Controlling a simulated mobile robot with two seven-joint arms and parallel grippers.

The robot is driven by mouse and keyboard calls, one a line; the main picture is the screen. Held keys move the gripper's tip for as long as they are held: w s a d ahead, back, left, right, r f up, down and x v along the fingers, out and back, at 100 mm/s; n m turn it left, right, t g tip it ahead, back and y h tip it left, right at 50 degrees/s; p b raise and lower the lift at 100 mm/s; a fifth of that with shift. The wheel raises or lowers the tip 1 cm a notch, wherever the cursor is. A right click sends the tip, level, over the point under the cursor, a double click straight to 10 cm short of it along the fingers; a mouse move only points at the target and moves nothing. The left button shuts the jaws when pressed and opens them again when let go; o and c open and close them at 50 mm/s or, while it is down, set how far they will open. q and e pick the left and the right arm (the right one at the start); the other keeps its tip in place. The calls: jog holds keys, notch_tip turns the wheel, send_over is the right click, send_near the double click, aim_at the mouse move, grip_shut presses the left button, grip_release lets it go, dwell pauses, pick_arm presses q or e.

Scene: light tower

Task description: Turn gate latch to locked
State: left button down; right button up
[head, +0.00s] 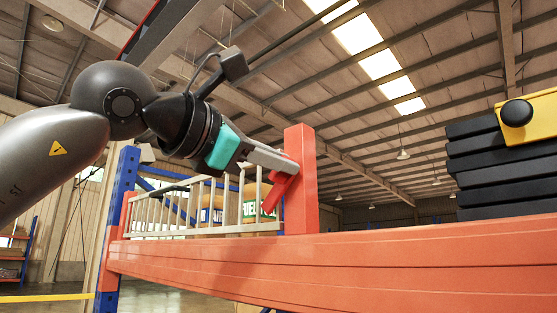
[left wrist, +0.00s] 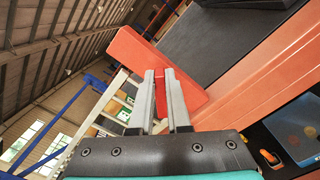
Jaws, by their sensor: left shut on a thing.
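The gate (head: 195,210) is a row of cream bars at the left of an orange beam in the head view. Its red latch (head: 273,198) is at the orange post (head: 300,180), tilted down and left from my fingers. My left gripper (head: 286,168) is at the latch's upper part, by the post. In the left wrist view my left gripper (left wrist: 162,76) is shut on the red latch (left wrist: 161,100), of which a small part shows between the fingers. The fingers hide the rest. The post (left wrist: 135,55) stands just beyond them. My right gripper is not in view.
The long orange beam (head: 350,265) runs across the front. A black stack with a yellow part (head: 540,115) is at the right. A blue upright (head: 122,190) stands at the left. Yellowish containers marked FUEL (head: 260,200) are behind the gate bars.

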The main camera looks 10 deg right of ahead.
pick_arm(q)
jog(key=shift+s+d+f+m+p, duration=0.1)
jog(key=shift+f+m+p, duration=0.1)
jog(key=shift+m, duration=2.1)
jog(key=shift+s+f+m+p, duration=0.1)
jog(key=shift+f+m+p, duration=0.05)
jog(key=shift+m, duration=2.15)
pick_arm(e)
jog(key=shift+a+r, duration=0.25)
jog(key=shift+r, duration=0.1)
pick_arm(q)
jog(key=c, duration=0.9)
grip_release()
jog(key=b+v, duration=0.3)
jog(key=v, duration=1.2)
jog(key=shift+s+b, duration=0.1)
jog(key=shift+b, duration=0.3)
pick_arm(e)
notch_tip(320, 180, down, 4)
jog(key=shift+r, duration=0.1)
